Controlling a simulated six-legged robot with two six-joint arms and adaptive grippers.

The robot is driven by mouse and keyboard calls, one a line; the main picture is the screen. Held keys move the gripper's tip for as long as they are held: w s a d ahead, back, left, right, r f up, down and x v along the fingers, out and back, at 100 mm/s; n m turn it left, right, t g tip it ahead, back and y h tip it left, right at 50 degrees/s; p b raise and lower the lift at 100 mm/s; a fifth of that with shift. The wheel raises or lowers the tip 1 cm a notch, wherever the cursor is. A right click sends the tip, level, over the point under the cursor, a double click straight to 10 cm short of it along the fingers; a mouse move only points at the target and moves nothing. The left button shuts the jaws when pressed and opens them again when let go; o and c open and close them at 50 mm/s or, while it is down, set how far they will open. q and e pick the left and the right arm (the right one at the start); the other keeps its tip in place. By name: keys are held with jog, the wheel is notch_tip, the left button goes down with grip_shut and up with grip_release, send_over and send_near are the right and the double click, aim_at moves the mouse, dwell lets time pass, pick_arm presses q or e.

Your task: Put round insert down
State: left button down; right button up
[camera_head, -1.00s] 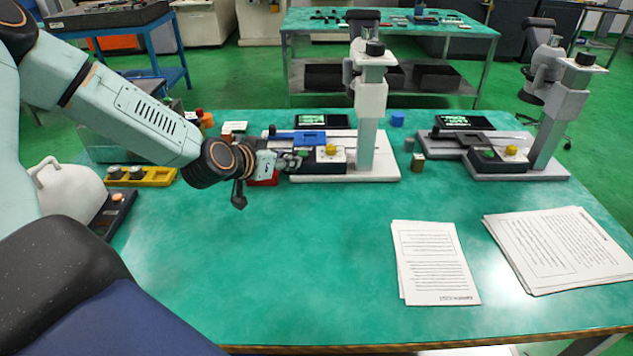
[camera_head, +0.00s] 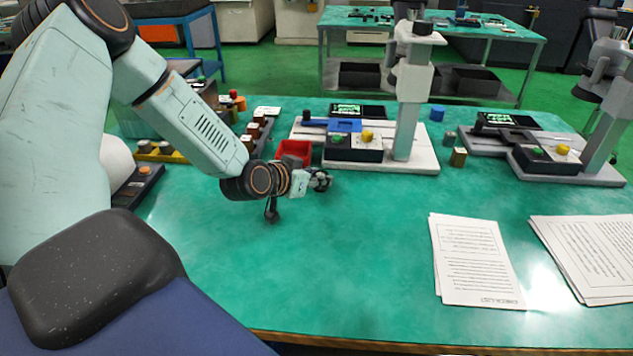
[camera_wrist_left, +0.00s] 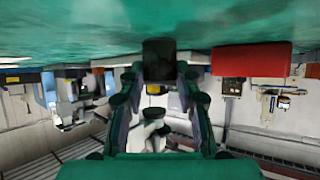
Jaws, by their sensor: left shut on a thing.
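My left gripper (camera_head: 322,181) is low over the green table, in front of the red bin and the left measuring stand. It is shut on a small dark piece, taken to be the round insert (camera_wrist_left: 158,60). In the left wrist view, which looks upside down, the piece sits between the two fingertips (camera_wrist_left: 158,85) and appears dark and blocky. Its far end is close to the green table surface; I cannot tell whether it touches. In the head view the fingers mostly hide it. My right gripper is not in view.
The red bin (camera_head: 293,148) is just behind the gripper; it also shows in the left wrist view (camera_wrist_left: 250,60). The left measuring stand (camera_head: 425,163) is behind right. Papers (camera_head: 475,262) lie front right. The front middle table is clear.

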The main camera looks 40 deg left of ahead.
pick_arm(q)
jog(key=shift+d+r, duration=0.1)
jog(key=shift+r, duration=0.05)
jog(key=shift+s, duration=0.1)
jog(key=c, duration=1)
grip_release()
jog(key=shift+f, duration=0.25)
jog(key=shift+o, duration=0.2)
jog(key=shift+r, duration=0.1)
